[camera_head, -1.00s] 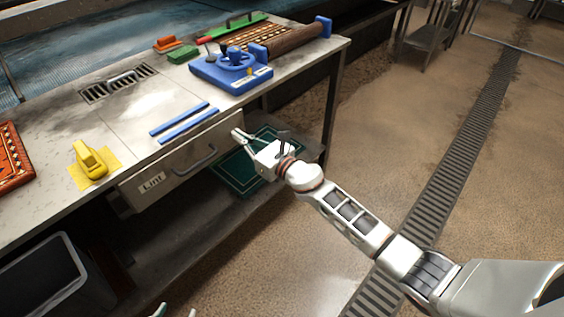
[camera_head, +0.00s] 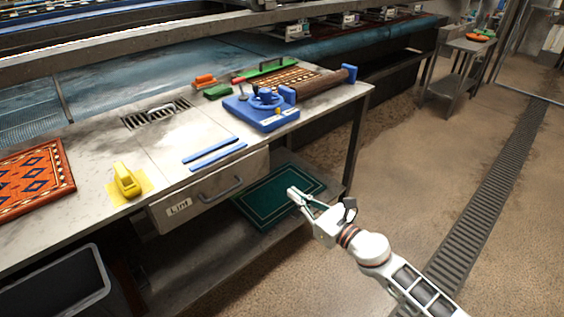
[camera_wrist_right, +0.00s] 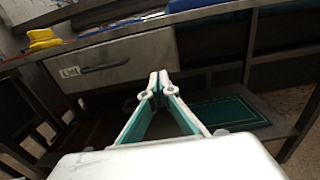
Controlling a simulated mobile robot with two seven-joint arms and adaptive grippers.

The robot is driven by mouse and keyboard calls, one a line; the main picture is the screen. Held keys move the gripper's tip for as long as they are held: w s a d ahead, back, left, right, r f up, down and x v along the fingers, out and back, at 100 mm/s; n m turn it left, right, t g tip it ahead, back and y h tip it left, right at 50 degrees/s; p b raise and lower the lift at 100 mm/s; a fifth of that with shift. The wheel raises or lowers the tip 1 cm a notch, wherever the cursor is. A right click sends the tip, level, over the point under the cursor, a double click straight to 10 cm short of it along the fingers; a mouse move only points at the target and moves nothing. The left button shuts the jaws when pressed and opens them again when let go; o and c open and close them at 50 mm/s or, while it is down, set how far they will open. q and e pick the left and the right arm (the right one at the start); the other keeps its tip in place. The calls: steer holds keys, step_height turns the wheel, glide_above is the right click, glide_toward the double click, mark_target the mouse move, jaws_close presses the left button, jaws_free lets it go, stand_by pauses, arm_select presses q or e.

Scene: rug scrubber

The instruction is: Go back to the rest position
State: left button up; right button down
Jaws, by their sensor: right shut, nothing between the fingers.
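My right gripper (camera_head: 297,197) is in front of the table, to the right of the Lint drawer (camera_head: 212,190). In the right wrist view its fingertips (camera_wrist_right: 159,82) meet, with nothing between them. The gripper is apart from the table and the drawer, and the drawer looks closed. My left gripper is not in view.
The metal table (camera_head: 98,150) carries a blue device (camera_head: 262,110), blue strips (camera_head: 215,153), a yellow tool (camera_head: 126,181) and a patterned rug (camera_head: 35,180). A green rug (camera_head: 275,198) lies on the lower shelf. A dark bin (camera_head: 60,290) stands lower left. Open floor (camera_head: 420,150) lies right.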

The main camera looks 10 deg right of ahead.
arm_select(q)
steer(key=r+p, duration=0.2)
steer(key=p, duration=0.1)
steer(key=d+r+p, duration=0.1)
steer(key=p, duration=0.1)
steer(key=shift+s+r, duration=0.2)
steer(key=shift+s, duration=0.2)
arm_select(e)
steer(key=s+d+f+n+g+h, duration=0.1)
steer(key=s+f+n, duration=0.4)
steer(key=s+n, duration=0.5)
steer(key=s+d+f+n+g+h, duration=0.1)
steer(key=s+d+f+n+h, duration=0.3)
steer(key=s+n, duration=0.7)
steer(key=s+d+f+n+g+h, duration=0.2)
steer(key=s+d+f+n, duration=0.3)
steer(key=s+n, duration=0.6)
step_height(320, 180, down, 2)
steer(key=shift+f+n+h, duration=0.1)
steer(key=shift+n+h, duration=0.4)
steer(key=shift+n, duration=0.1)
steer(key=shift+d, duration=0.1)
